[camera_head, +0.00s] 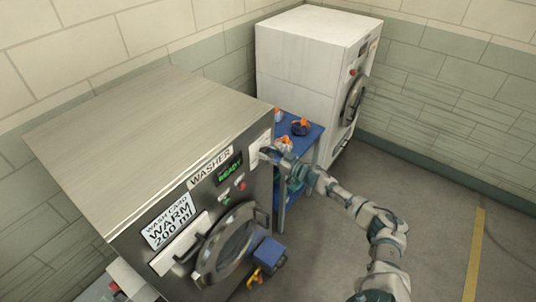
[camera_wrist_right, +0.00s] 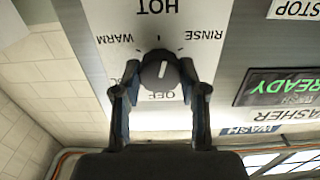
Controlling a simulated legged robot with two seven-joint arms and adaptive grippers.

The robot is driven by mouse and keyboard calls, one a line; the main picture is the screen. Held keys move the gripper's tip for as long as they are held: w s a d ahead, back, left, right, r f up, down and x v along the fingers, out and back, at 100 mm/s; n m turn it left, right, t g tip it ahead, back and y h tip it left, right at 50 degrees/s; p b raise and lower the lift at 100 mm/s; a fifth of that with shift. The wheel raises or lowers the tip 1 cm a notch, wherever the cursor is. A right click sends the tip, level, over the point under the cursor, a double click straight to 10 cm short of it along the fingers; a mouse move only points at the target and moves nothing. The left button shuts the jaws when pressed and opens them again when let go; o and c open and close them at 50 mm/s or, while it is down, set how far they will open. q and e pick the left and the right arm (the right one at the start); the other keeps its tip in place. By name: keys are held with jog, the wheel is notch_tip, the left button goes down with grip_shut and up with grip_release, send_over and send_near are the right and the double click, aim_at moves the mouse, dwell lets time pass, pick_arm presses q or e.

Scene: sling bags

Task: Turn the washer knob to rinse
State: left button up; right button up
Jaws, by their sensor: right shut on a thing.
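The silver washer (camera_head: 130,110) stands at left with a green READY display (camera_head: 230,172). Its dark round knob (camera_wrist_right: 160,70) sits on a white dial plate in the right wrist view, where the plate appears upside down. WARM, HOT, RINSE (camera_wrist_right: 205,35) and OFF are readable around it; another label is partly hidden by a finger. A short white mark shows on the knob, but which label it points to is hard to tell. My right gripper (camera_wrist_right: 160,78) is shut on the knob, one finger on each side. It also shows at the washer's right front edge in the head view (camera_head: 268,153).
A white machine (camera_head: 310,60) stands behind. A blue table (camera_head: 312,135) with orange and dark items is between the machines. A blue box (camera_head: 267,251) is near the washer's round door (camera_head: 230,245). A WARM 200 ml card (camera_head: 168,222) is on the front. Floor at right is clear.

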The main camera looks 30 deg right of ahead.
jog(key=m, duration=0.4)
jog(key=shift+s+f+m, duration=0.1)
jog(key=shift+f+m, duration=0.2)
jog(key=shift+f, duration=0.1)
jog(key=m, duration=0.4)
jog(key=shift+f, duration=0.1)
jog(key=shift+m, duration=0.3)
jog(key=o, duration=0.9)
jog(key=shift+o, duration=1.2)
jog(key=shift+d, duration=0.1)
jog(key=v, duration=1.1)
jog(key=shift+s+d, duration=0.25)
